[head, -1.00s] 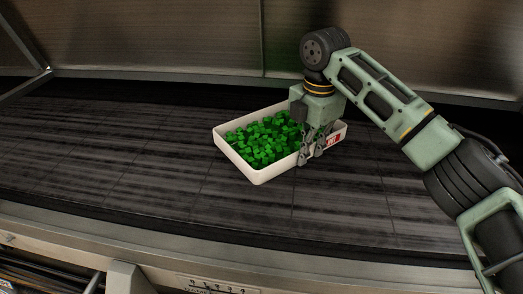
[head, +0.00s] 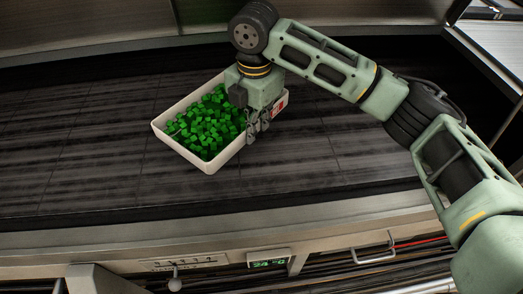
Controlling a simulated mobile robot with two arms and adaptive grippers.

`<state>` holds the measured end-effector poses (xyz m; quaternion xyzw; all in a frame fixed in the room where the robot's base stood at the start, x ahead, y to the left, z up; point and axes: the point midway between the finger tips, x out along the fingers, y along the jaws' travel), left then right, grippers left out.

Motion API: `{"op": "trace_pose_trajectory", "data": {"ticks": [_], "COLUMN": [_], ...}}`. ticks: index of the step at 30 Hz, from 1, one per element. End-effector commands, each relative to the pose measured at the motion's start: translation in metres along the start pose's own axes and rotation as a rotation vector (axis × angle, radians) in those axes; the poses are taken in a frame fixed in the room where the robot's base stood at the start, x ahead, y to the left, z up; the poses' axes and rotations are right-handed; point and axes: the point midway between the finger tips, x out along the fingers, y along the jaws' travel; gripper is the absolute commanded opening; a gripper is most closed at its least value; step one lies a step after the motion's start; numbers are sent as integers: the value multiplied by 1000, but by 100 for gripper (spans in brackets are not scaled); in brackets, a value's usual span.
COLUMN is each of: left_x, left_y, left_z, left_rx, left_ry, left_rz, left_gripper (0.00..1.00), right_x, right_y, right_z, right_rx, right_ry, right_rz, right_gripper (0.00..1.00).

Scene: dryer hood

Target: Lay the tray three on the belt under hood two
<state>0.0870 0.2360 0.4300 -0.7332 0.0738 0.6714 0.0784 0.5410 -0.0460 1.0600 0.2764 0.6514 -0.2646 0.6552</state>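A white tray (head: 181,152) full of small green cubes (head: 208,118) is over the dark belt (head: 95,165), left of centre. It looks level and seems to rest on the belt. A red and white label (head: 280,106) shows at its right end. My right gripper (head: 258,129) points down at the tray's near right wall, with its fingers at the rim. Whether the fingers are closed on the wall is not clear. My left gripper is not in view. No hood number shows, and no tray number is legible.
A metal panel (head: 90,32) stands behind the belt. The belt's steel front edge (head: 210,235) runs below, with a green digital display (head: 269,264) and a handle (head: 373,250) under it. Bare belt lies left and right of the tray.

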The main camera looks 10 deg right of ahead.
Motion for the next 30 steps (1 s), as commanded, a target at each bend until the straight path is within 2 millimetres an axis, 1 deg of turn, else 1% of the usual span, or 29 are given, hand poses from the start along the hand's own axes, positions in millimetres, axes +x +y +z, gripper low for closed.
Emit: {"op": "trace_pose_trajectory", "data": {"ticks": [1,4,9,14,22,24,30], "left_x": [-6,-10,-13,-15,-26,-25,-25], "left_y": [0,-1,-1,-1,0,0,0], "left_z": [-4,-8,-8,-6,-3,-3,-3], "left_rx": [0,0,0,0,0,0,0], "left_ry": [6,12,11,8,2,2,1], "left_rz": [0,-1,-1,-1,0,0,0], "left_gripper": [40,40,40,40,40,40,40], "right_x": [2,10,20,26,59,62,62], "right_y": [-8,-21,-34,-36,-37,-36,-36], "right_z": [-4,-11,-18,-20,-20,-20,-19], "right_rx": [-2,-1,0,0,0,-1,-1], "right_ry": [-1,0,-1,0,0,0,-1], "right_rz": [3,5,5,5,3,6,6], "right_gripper": [0,0,0,0,0,0,0]}}
